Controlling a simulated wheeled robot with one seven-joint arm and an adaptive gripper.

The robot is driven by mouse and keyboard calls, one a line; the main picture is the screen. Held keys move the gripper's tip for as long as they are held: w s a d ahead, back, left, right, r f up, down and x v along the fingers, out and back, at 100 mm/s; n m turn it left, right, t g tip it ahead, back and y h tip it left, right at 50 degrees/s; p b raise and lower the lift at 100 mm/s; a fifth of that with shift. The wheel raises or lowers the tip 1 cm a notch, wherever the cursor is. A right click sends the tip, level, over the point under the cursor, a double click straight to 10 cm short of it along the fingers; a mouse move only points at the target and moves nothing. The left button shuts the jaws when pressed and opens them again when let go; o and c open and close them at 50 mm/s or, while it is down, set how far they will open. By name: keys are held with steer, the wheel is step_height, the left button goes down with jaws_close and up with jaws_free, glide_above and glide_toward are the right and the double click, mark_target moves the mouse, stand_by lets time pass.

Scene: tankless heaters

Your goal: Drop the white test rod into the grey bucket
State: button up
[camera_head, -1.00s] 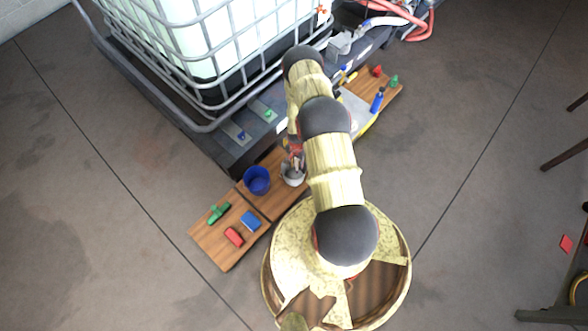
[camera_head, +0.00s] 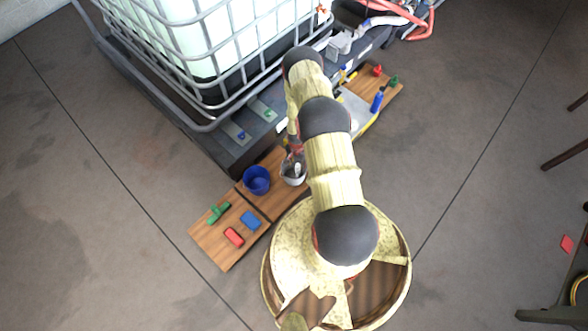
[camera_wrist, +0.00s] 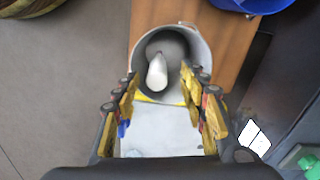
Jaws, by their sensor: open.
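The grey bucket (camera_head: 292,180) stands on a wooden board in the head view, just right of a blue bucket. In the wrist view the grey bucket (camera_wrist: 178,44) is seen from above, past my fingertips. The white test rod (camera_wrist: 157,73) shows inside its rim, tilted, with its near end toward me. It also shows as a small pale piece in the bucket in the head view (camera_head: 297,168). My gripper (camera_wrist: 160,78) is open, its fingers apart on either side of the rod's line and not touching it. My arm partly hides the gripper in the head view.
The blue bucket (camera_head: 257,180) is close on the left. A blue bottle (camera_head: 377,100) stands at the right. Open floor lies left and right.

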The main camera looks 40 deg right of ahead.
step_height(320, 180, up, 12)
stand_by(0.6)
stand_by(0.5)
